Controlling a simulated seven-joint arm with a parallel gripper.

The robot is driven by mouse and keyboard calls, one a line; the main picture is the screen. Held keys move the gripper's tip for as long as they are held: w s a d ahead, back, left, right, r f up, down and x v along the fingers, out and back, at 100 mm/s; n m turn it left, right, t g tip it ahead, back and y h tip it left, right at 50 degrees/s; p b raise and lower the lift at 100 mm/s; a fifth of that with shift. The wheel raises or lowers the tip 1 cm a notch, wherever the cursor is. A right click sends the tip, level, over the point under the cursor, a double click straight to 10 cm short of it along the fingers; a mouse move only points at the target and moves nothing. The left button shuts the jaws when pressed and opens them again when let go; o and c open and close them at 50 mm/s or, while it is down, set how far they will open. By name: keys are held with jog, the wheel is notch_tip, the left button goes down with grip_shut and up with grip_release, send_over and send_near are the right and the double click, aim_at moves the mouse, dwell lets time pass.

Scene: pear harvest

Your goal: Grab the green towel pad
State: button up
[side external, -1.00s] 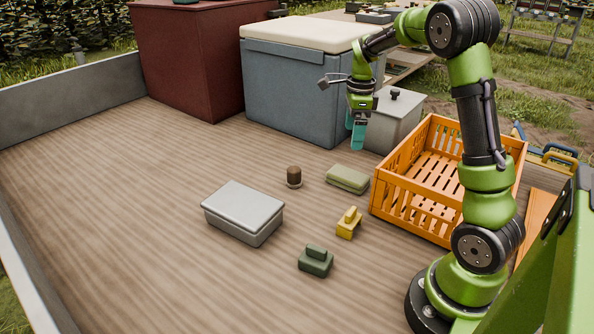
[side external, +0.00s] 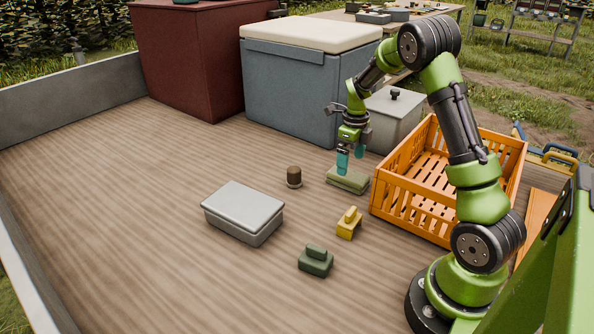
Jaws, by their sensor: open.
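The green towel pad (side external: 348,183) is a light green, flat, cushion-like block lying on the wooden deck, left of the orange crate. My gripper (side external: 350,164) points down with its teal fingers at the pad's top. Part of the pad's upper face is hidden behind the fingers. I cannot tell whether the fingertips touch the pad or hover just above or behind it. The gripper is open and holds nothing.
The orange crate (side external: 413,207) stands close to the pad's right. A small brown-topped object (side external: 294,176), a yellow block (side external: 348,223), a dark green block (side external: 316,261) and a grey lidded box (side external: 243,212) lie nearby. A blue cooler (side external: 290,90) and grey bin (side external: 397,118) stand behind. The left deck is clear.

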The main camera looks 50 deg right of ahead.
aim_at(348, 175)
jog(key=shift+w+a+f, duration=0.1)
jog(key=shift+a+f, duration=0.05)
jog(key=shift+f, duration=2.8)
jog(key=c, duration=1)
